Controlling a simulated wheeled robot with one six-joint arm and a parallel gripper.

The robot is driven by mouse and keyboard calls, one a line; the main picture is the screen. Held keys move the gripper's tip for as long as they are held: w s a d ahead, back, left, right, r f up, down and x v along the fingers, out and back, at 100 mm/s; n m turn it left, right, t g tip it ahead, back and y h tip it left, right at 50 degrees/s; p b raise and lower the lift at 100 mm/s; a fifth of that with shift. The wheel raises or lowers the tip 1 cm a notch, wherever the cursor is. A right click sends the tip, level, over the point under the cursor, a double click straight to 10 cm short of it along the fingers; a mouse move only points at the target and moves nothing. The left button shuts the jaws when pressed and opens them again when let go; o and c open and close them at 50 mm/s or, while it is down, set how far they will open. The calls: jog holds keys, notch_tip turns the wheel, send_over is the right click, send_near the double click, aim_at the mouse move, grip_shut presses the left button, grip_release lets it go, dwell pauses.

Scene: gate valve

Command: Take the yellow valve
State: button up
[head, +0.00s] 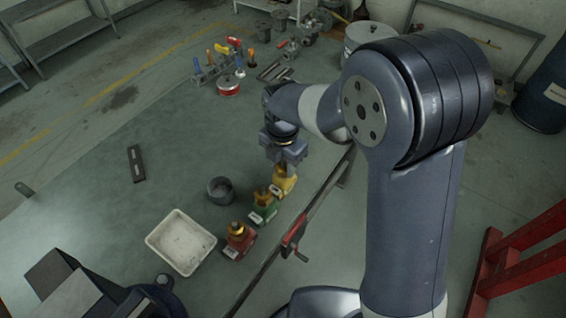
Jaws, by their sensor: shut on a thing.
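The yellow valve (284,182) is on the green-grey table, at the far end of a short row of valves. My gripper (283,163) is directly above it, pointing down, with its jaws shut on the valve's upper part. The fingertips are small and partly hidden by the gripper body. I cannot tell whether the valve still touches the table. A green valve (263,208) stands just in front of the yellow one, and a red valve (238,240) with a brass top is nearer still.
A white tray (181,242) and a dark round cup (221,190) stand left of the valves. A tool rack (215,68) and a red tin (228,87) are at the back. The table's left side is mostly clear.

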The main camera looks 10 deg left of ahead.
jog(key=shift+r+p, duration=0.55)
jog(key=shift+r, duration=0.15)
dwell(0.6)
jog(key=shift+r+p, duration=2.7)
jog(key=shift+r, duration=0.9)
